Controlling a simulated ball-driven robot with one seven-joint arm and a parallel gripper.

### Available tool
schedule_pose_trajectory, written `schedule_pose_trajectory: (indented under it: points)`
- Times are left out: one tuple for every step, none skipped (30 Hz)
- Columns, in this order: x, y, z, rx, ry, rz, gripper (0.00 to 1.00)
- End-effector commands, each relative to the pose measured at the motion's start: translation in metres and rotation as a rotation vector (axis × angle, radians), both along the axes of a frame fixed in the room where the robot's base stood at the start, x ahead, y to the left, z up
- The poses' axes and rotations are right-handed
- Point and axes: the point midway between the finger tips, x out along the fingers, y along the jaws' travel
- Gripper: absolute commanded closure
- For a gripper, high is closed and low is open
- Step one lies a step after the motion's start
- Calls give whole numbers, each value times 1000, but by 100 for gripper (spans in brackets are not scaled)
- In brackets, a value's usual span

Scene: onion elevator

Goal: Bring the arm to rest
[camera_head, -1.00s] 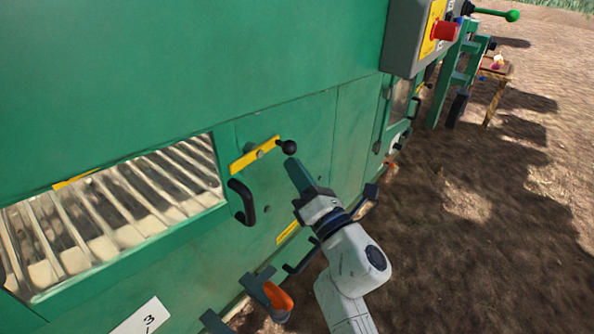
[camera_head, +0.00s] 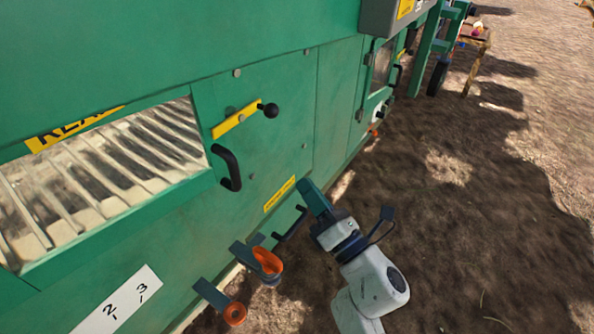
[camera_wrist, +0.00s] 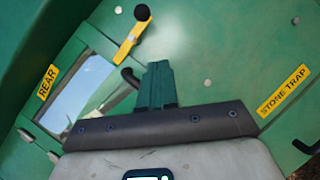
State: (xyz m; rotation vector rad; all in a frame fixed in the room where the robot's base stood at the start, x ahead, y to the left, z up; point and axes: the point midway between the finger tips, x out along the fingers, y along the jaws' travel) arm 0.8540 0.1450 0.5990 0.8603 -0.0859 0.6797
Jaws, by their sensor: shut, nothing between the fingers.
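My gripper (camera_head: 314,197) has green fingers held together with nothing between them. In the head view it is in front of the lower edge of the green machine (camera_head: 340,110), to the right of a yellow label. In the wrist view the shut fingers (camera_wrist: 157,84) point at the machine's panel, below a yellow lever (camera_wrist: 130,42) with a black ball knob. My white arm comes up from the bottom of the head view. Whether the fingertips touch the panel cannot be told, but they look apart from it.
The yellow lever (camera_head: 236,124) and a black handle (camera_head: 229,168) stick out of the panel. Orange-ended brackets (camera_head: 266,262) and a dark handle (camera_head: 290,224) stick out lower down. Bare soil (camera_head: 460,220) on the right is open. A wooden table (camera_head: 475,50) stands far back.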

Motion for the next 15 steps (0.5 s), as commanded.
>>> schedule_pose_trajectory:
  points:
    - [-3,-2,-1,0,0,0,100]
    - [-4,-3,-2,0,0,0,100]
    - [-5,-3,-2,-1,0,1,100]
    - [-5,-3,-3,-1,0,0,100]
    - [-5,-4,-3,-1,-1,0,100]
    - [-5,-4,-3,-1,-1,0,100]
    - [-5,-4,-3,-1,-1,0,100]
    - [-5,-4,-3,-1,-1,0,100]
    - [-5,-4,-3,-1,-1,0,100]
    - [-5,-4,-3,-1,-1,0,100]
    - [-5,-4,-3,-1,-1,0,100]
    - [-5,-4,-3,-1,-1,0,100]
    - [-5,-4,-3,-1,-1,0,100]
    - [-5,-4,-3,-1,-1,0,100]
    - [-5,-4,-3,-1,-1,0,100]
